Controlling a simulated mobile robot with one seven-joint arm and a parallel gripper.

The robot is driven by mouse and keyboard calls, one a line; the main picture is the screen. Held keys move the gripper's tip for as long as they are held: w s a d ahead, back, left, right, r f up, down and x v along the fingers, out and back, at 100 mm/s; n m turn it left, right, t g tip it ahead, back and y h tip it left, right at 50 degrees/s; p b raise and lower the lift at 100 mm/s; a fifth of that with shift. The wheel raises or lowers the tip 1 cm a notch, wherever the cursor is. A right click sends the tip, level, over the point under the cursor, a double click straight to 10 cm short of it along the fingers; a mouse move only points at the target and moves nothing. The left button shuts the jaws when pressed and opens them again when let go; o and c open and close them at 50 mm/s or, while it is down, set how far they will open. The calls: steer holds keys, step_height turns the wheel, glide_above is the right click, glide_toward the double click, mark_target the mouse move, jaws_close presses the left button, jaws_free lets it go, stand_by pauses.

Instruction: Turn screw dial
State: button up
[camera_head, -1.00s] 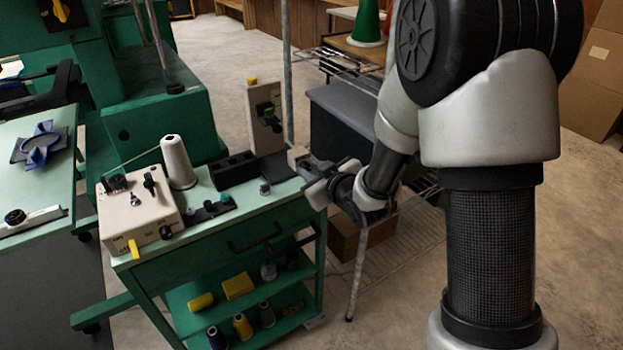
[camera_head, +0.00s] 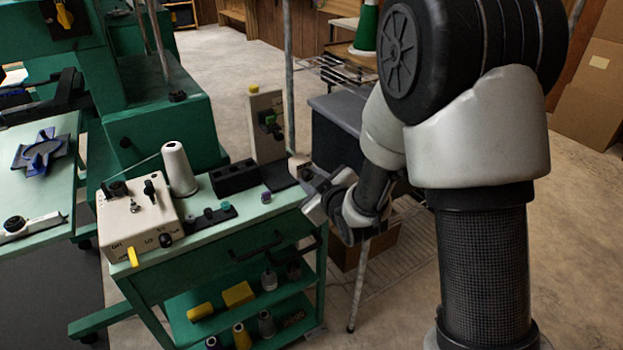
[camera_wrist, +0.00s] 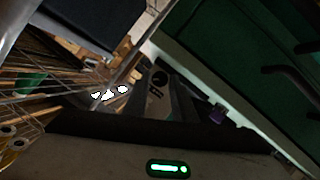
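A beige box (camera_head: 125,232) sits at the left end of the green cart top, with several black knobs and a yellow lever. A round dark dial (camera_head: 117,189) is on its top. An upright beige plate (camera_head: 258,102) at the back of the cart carries a black fitting with a green knob (camera_head: 269,118). I cannot tell which of these is the screw dial. My gripper (camera_head: 312,190) is just off the cart's right end, apart from the box and plate. Nothing is visibly held. The wrist view is dark and tilted.
A white thread cone (camera_head: 179,170), a black block (camera_head: 235,179), a black strip with knobs (camera_head: 212,216) and a purple spool (camera_head: 266,198) stand on the cart. A metal pole (camera_head: 288,75) rises behind it. A cart handle (camera_head: 257,247) juts out in front.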

steer(key=shift+o, duration=1.3)
steer(key=shift+s+r, duration=0.1)
steer(key=p+v, duration=1.7)
steer(key=p, duration=0.7)
steer(key=shift+d, duration=0.2)
steer(key=shift+s, duration=0.1)
